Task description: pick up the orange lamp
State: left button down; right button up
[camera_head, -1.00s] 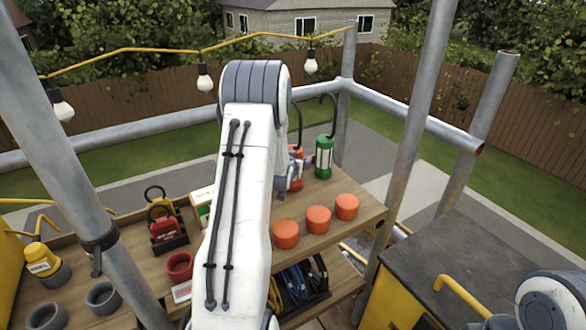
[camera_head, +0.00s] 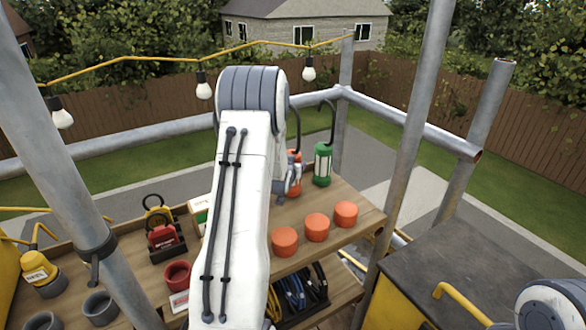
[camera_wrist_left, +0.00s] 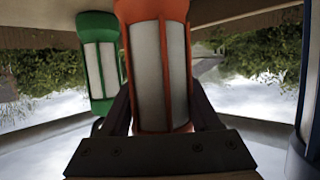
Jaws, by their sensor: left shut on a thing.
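The orange lamp (camera_wrist_left: 160,62) has an orange frame around a pale cylinder. In the left wrist view it stands between the fingers of my left gripper (camera_wrist_left: 162,112), which is shut on it. In the head view only a strip of the orange lamp (camera_head: 296,160) shows, beside my left gripper (camera_head: 284,186); my own arm hides most of both. The lamp's black hook rises above it. Whether its base touches the shelf cannot be told. My right gripper is out of view; only part of my right arm shows at the lower right.
A green lamp (camera_head: 323,164) stands close to the right of the orange one. Orange round caps (camera_head: 317,228) line the wooden shelf (camera_head: 345,258) in front. A blue object (camera_wrist_left: 304,140) is at the wrist view's right edge. Metal scaffold poles (camera_head: 408,160) flank the shelf.

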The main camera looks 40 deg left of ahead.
pick_arm(q)
notch_tip(320, 180, up, 3)
jog(key=shift+w, duration=0.1)
jog(key=s+d+r, duration=0.1)
jog(key=d+r, duration=0.6)
jog(key=d, duration=0.4)
jog(key=shift+s+d+b, duration=0.3)
jog(key=shift+r, duration=0.1)
